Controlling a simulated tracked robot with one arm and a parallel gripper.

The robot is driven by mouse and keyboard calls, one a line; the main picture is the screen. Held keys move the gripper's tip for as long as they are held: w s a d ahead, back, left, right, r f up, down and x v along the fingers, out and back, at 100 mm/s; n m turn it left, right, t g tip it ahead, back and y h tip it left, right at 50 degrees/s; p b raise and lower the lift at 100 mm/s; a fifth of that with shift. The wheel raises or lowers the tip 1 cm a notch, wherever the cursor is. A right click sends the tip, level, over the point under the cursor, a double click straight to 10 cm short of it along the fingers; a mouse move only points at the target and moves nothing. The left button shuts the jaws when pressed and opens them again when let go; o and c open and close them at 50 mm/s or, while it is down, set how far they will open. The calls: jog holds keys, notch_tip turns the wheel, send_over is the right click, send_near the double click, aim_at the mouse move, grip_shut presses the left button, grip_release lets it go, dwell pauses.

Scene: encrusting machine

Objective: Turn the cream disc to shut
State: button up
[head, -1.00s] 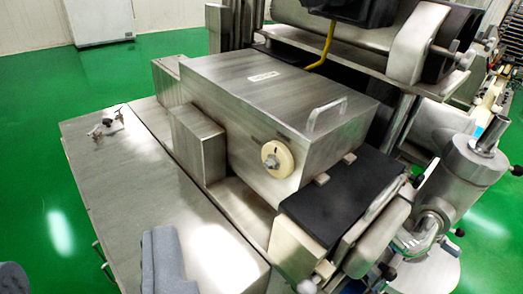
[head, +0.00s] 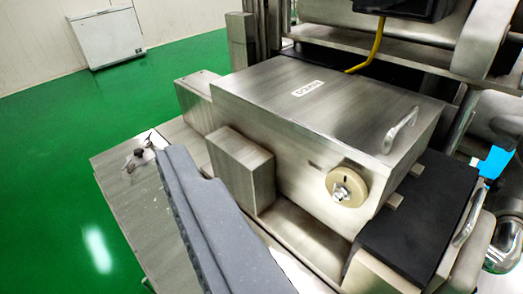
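The cream disc (head: 357,182) is on the front face of a brushed-steel box (head: 300,185), near its right end. The disc has a small dark mark near its top and a silvery fitting at its centre. A long grey part with a ridged left edge, apparently my gripper (head: 212,222), reaches in from the bottom edge. It lies to the left of the disc in the picture and is well apart from it. Its fingertips cannot be told apart, so whether it is open or shut is unclear. Nothing is seen held.
A steel block (head: 240,168) juts out left of the disc. A black pad (head: 425,215) lies to the right of the box, which has a handle (head: 402,130) on top. A small metal fitting (head: 138,158) sits on the steel surface at left.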

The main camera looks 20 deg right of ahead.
jog(key=w+a+r+m+t+p, duration=0.2)
jog(key=w, duration=0.6)
jog(key=w+d+f+m+h+p, duration=0.3)
jog(key=w+d+f+m+h, duration=0.15)
jog(key=w+h, duration=0.3)
jog(key=m+g+h+p, duration=0.6)
jog(key=m+g+h, duration=0.2)
jog(key=g+h, duration=0.45)
send_near(341, 192)
jog(key=shift+g+y, duration=0.25)
jog(key=shift+y, duration=0.15)
jog(key=x, duration=0.2)
jog(key=p+x, duration=0.1)
jog(key=x, duration=0.1)
jog(key=r+x, duration=0.1)
jog(key=x, duration=0.1)
jog(key=shift+w+d+p, duration=0.15)
jog(key=shift+d+p, duration=0.2)
jog(key=shift+x, duration=0.8)
jog(key=shift+f, duration=0.1)
jog(key=c, duration=1)
